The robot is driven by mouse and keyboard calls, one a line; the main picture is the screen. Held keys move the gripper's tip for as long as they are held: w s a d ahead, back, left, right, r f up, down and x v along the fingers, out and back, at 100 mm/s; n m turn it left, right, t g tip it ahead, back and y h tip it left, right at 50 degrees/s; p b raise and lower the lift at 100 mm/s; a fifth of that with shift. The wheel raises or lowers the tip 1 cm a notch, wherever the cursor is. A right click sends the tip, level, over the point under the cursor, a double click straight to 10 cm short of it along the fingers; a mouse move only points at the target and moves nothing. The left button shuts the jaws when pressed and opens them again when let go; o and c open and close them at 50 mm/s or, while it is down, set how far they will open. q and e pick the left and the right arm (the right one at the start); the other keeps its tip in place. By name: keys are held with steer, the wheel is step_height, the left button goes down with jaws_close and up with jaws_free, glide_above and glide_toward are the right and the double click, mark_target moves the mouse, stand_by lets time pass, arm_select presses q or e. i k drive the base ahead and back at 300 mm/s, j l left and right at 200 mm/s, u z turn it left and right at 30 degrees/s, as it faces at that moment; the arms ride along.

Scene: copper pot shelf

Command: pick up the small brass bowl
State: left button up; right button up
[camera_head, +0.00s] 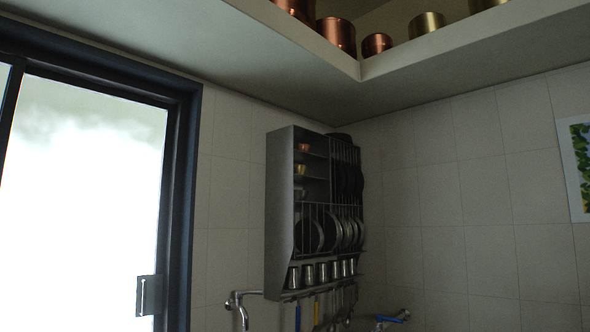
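A small brass-coloured vessel (300,169) sits on a shelf in the upper left part of the wall rack; it looks like a bowl but is too small to tell for sure. A small copper-coloured vessel (303,147) sits on the shelf above it. A larger brass pot (427,24) stands on the high ledge at the top right. Neither of my grippers shows in the head view.
The metal rack (279,215) hangs near the corner, holding plates and several steel cups. Copper pots (336,35) line the high ledge (470,55). Taps (238,300) and hanging utensils are below. A bright glass door (85,190) is at left.

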mark_target(297, 168)
steer(key=i+l, duration=0.1)
steer(key=i, duration=0.5)
steer(key=i+l+z, duration=0.3)
steer(key=i+l, duration=0.1)
steer(key=l, duration=0.1)
